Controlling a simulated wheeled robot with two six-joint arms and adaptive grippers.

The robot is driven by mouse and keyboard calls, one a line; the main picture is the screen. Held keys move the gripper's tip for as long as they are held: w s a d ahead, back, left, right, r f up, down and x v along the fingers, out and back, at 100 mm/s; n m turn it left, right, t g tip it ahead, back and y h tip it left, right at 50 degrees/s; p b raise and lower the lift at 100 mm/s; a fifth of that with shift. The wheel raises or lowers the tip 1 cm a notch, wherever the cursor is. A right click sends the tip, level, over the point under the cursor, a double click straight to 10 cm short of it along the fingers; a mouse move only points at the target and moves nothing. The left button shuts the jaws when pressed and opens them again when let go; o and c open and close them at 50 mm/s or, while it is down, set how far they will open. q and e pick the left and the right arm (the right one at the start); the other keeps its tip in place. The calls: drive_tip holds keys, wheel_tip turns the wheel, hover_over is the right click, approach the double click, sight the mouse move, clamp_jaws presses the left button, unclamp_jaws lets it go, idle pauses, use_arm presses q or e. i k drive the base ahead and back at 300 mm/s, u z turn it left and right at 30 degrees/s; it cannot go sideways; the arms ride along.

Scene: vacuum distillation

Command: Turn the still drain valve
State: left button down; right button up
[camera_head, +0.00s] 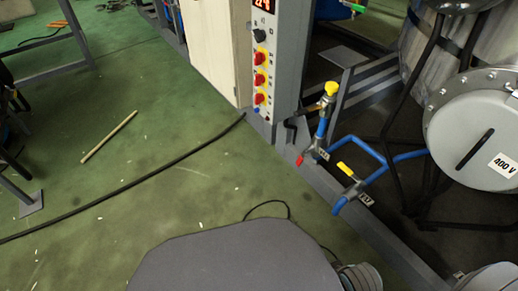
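Small hand valves sit on blue pipes beside the metal frame, right of centre. One has a red lever (300,160) and a small tag (320,153). Another, lower right, has a yellow lever (346,168) and a tag (366,199). A third yellow handle (331,88) tops the upright blue pipe. The tags are too small to read surely, so I cannot tell which is the still drain valve. Neither gripper is in view.
A control panel (262,70) with red knobs stands left of the pipes. A round steel cover marked 400 V (478,120) is at right. A black cable (130,185) and a wooden stick (108,137) lie on the green floor, otherwise mostly clear.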

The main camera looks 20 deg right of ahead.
sight(300, 159)
drive_tip(key=u, duration=0.2)
drive_tip(key=i, duration=1.2)
drive_tip(key=z, duration=0.7)
